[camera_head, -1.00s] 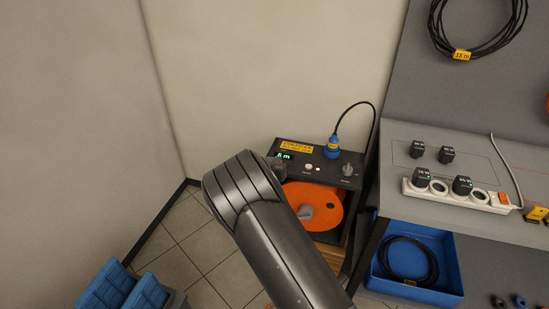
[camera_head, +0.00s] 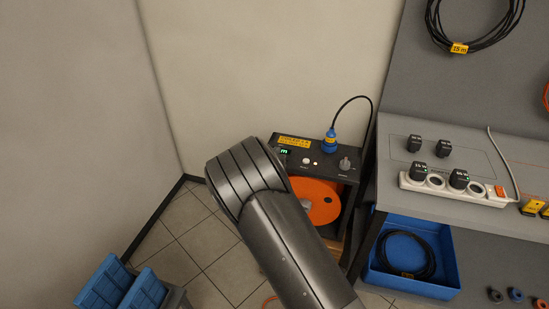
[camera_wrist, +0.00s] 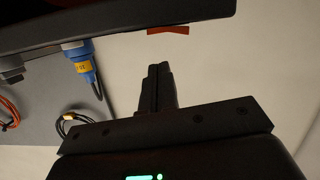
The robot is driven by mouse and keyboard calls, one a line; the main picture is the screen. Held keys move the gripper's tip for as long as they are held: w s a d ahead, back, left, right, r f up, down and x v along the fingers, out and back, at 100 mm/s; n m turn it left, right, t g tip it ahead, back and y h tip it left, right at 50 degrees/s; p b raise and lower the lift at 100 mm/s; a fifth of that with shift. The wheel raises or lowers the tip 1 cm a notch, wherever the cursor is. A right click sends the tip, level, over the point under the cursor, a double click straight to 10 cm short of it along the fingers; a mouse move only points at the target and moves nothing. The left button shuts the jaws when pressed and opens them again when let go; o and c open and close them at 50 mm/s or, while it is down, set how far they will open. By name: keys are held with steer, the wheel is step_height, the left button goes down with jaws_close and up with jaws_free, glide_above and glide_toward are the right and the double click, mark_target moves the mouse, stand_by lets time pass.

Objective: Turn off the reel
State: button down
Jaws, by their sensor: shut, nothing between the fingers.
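The reel is a dark box (camera_head: 330,169) with an orange drum (camera_head: 322,198), a green display (camera_head: 284,151), a pale button (camera_head: 306,161), a knob (camera_head: 345,163) and a blue plug (camera_head: 330,143) on top. My arm covers its left side and part of the drum. In the wrist view a dark housing (camera_wrist: 60,29) crosses the top, with a red-orange switch-like part (camera_wrist: 168,30) on its edge and the blue plug (camera_wrist: 80,58) beside it. My gripper (camera_wrist: 159,67) is shut and empty, just below the red part and apart from it. The head view hides my gripper.
A grey workbench (camera_head: 520,167) with a white power strip (camera_head: 450,189) stands right of the reel. A blue bin (camera_head: 447,265) with coiled cable is below it. Bare walls enclose the left and back. Blue crates (camera_head: 105,282) stand at lower left. Tiled floor is clear between.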

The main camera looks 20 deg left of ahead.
steer(key=r+v, duration=0.1)
steer(key=v, duration=0.9)
steer(key=shift+d, duration=0.4)
steer(key=shift+r, duration=0.2)
steer(key=s+d+r+g+y, duration=0.2)
steer(key=s+d+r+g, duration=0.1)
steer(key=d+r, duration=0.55)
steer(key=s+d+r+g+y, duration=0.2)
steer(key=s+d+r+y, duration=0.1)
steer(key=d+r, duration=0.6)
steer(key=s+d+r+g+h, duration=0.1)
steer(key=s+d+g+h, duration=0.1)
steer(key=s+d, duration=0.8)
steer(key=s+d+r+m+g+h, duration=0.1)
steer(key=s+d+g+h, duration=0.1)
steer(key=s+d, duration=0.8)
steer(key=s, duration=0.6)
steer(key=shift+s+g, duration=0.25)
steer(key=shift+g, duration=0.05)
steer(key=c, duration=2.2)
jaws_free()
steer(key=shift+d, duration=0.15)
